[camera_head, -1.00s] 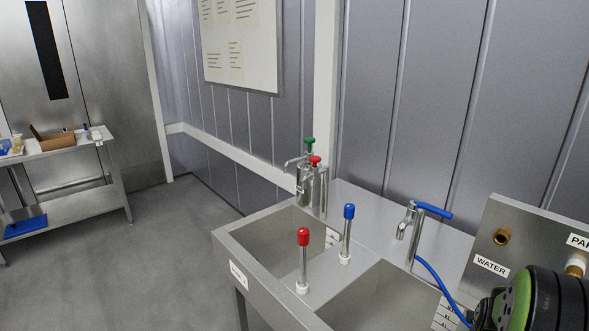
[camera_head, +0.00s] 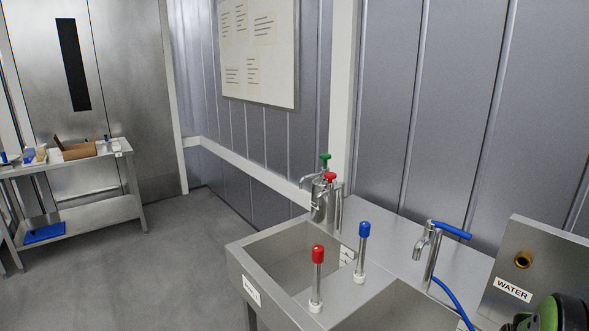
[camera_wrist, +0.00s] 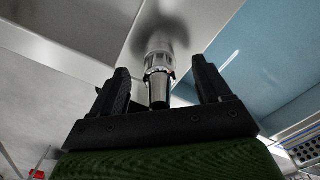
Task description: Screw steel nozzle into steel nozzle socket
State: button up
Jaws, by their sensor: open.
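In the wrist view my gripper (camera_wrist: 160,92) is open, with one black finger on each side. A shiny steel fitting, which looks like the steel nozzle (camera_wrist: 158,85), stands between the fingers with gaps on both sides. Its far end meets or nears a grey surface with a dark shadow around it. I cannot tell whether a separate socket is there or whether the two are joined. In the head view only a green and black part of my arm shows at the lower right; the fingers, nozzle and socket are not visible there.
A steel double sink (camera_head: 240,257) has red-capped (camera_head: 317,283) and blue-capped (camera_head: 361,255) upright pipes. A side table (camera_head: 130,170) stands far left, with open floor between.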

notch_tip(320, 180, up, 7)
jog(key=p, duration=0.6)
jog(key=shift+r, duration=0.15)
notch_tip(320, 180, up, 15)
jog(key=p, duration=0.3)
jog(key=s+a+r+m+t, duration=0.2)
jog(key=s+a+m, duration=0.3)
jog(key=a+m, duration=0.5)
jog(key=s+a+r+m+t, duration=0.2)
jog(key=s+a+m, duration=0.4)
jog(key=m, duration=1.7)
jog(key=a+t, duration=0.1)
jog(key=a, duration=0.3)
jog(key=shift+r+m+t, duration=0.25)
jog(key=shift+m+t, duration=0.05)
jog(key=shift+m, duration=0.1)
